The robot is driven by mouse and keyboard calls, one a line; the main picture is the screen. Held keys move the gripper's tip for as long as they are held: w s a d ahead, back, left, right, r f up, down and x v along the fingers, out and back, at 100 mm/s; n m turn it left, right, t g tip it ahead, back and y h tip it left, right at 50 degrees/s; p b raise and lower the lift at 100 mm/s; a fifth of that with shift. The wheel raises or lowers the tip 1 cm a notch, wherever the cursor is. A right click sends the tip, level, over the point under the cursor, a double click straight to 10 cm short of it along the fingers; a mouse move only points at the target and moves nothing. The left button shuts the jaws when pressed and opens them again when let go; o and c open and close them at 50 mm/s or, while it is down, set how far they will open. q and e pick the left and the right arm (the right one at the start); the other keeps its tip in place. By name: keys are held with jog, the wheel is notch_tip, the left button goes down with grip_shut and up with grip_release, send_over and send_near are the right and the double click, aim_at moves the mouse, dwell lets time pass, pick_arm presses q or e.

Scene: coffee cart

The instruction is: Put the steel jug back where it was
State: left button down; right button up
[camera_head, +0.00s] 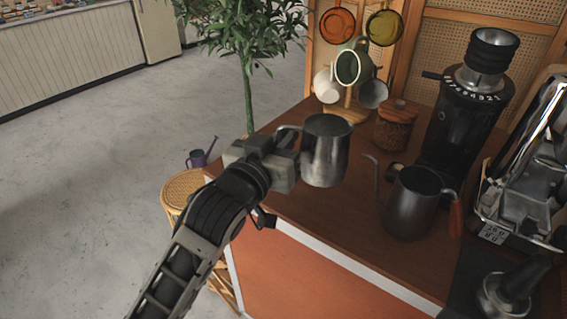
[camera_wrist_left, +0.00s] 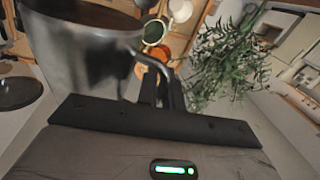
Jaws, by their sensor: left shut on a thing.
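The steel jug (camera_head: 326,155) is held by my left gripper (camera_head: 291,150), which is shut on the jug's handle at its left side. The jug is roughly upright near the left end of the wooden counter (camera_head: 310,215); I cannot tell for sure how far its base is above the top. In the left wrist view the jug (camera_wrist_left: 85,60) fills the upper left, with its handle running between the gripper's fingers (camera_wrist_left: 163,88). My right gripper shows in neither view.
A dark gooseneck kettle (camera_head: 412,205) stands right of the jug. A chrome machine (camera_head: 525,170) stands at right. Counter in front of the jug is bare.

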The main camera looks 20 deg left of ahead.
pick_arm(q)
jog(key=w+f, duration=0.1)
jog(key=f, duration=0.1)
jog(key=w+a+f, duration=0.1)
jog(key=w, duration=0.1)
jog(key=w+a+f, duration=0.1)
jog(key=w+f, duration=0.1)
jog(key=shift+a+f, duration=0.15)
jog(key=shift+f, duration=0.2)
jog(key=shift+w+a+f, duration=0.1)
jog(key=shift+w+f, duration=0.1)
jog(key=shift+f, duration=1.65)
jog(key=shift+f+b, duration=0.15)
jog(key=shift+b, duration=0.2)
jog(key=c, duration=1.5)
grip_release()
jog(key=shift+f, duration=0.1)
jog(key=shift+c, duration=0.2)
